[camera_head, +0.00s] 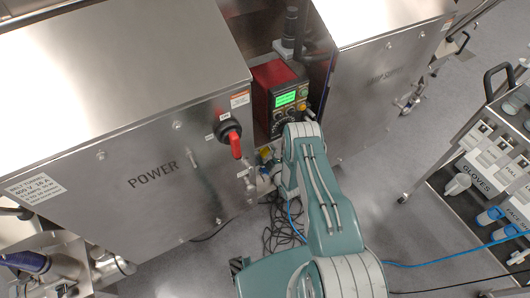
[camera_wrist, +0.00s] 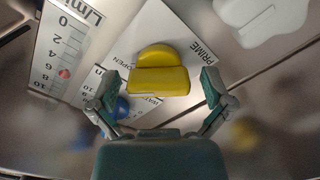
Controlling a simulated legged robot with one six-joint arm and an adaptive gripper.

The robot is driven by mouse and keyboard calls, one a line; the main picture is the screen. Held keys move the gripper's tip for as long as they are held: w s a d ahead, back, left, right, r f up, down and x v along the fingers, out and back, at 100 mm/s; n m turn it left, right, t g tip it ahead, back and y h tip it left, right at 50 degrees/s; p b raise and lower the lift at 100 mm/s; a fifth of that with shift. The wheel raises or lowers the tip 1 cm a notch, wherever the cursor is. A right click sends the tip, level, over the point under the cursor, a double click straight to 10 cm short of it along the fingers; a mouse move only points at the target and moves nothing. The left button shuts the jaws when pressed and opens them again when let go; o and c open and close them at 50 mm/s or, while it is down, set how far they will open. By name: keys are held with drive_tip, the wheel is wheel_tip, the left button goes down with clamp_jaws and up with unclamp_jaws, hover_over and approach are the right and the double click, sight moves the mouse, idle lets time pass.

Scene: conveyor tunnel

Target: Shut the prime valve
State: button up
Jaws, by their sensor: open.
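The prime valve's yellow handle (camera_wrist: 160,78) shows in the wrist view on a white plate (camera_wrist: 187,38) marked PRIME and OPEN. My gripper (camera_wrist: 158,92) is open, with one finger on each side of the handle and a visible gap on both sides. In the head view, a small yellow part (camera_head: 265,153) shows low between the cabinets, beside my arm; my arm hides the gripper there. A blue knob (camera_wrist: 121,107) sits just below left of the yellow handle, partly behind my left finger.
A white scale marked L/min (camera_wrist: 52,50) stands left of the plate. In the head view, a red box with a green screen (camera_head: 285,98) and a red-handled POWER switch (camera_head: 234,143) are near my arm. Dark cables (camera_head: 283,228) lie on the floor; a cart (camera_head: 490,150) stands at right.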

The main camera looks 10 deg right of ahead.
drive_tip(key=c, duration=1.1)
